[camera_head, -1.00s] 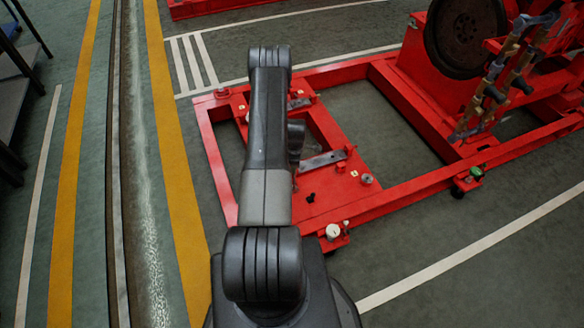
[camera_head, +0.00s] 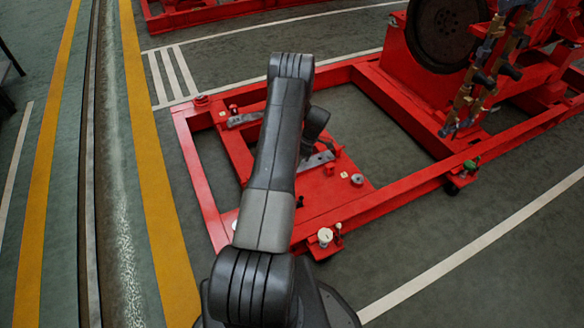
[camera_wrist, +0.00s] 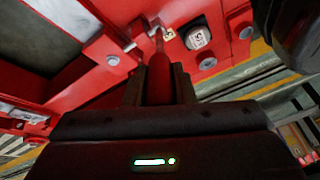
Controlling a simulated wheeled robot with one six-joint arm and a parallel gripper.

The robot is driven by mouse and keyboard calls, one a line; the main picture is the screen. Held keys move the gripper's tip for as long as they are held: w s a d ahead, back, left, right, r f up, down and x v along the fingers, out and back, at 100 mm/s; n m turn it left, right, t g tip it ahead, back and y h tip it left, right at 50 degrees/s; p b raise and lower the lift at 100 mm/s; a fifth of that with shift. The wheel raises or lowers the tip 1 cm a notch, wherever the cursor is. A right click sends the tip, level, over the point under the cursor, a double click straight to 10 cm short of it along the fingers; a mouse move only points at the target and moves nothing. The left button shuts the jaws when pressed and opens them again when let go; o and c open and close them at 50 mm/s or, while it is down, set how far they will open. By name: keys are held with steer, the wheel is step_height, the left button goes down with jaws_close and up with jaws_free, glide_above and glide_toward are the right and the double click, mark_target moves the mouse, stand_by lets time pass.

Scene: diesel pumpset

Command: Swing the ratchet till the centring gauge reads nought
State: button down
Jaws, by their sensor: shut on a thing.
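In the wrist view my gripper (camera_wrist: 160,88) is shut on a red handle (camera_wrist: 159,70), which I take to be the ratchet's. The handle runs up from between the fingers to a thin metal shaft near the red frame. A round pale-faced piece with dark markings (camera_wrist: 197,37), perhaps the centring gauge, sits just right of the shaft; its reading is too small to make out. In the head view my arm hides the gripper and the handle. A small round pale-topped piece (camera_head: 357,179) stands on the red plate there; I cannot tell if it is the same one.
The red base frame (camera_head: 400,195) lies on the grey-green floor. A large dark flywheel (camera_head: 446,32) and a bracket of hanging tools (camera_head: 487,72) stand at the right. A white knob (camera_head: 325,236) is at the near rail. Open floor lies to the left, by yellow lines.

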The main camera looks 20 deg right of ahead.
steer(key=shift+d, duration=0.25)
steer(key=shift+f, duration=0.1)
steer(key=c, duration=1.2)
jaws_free()
steer(key=p+v, duration=0.1)
steer(key=v, duration=1.2)
steer(key=shift+d+r+p, duration=0.2)
steer(key=shift+r+p, duration=0.15)
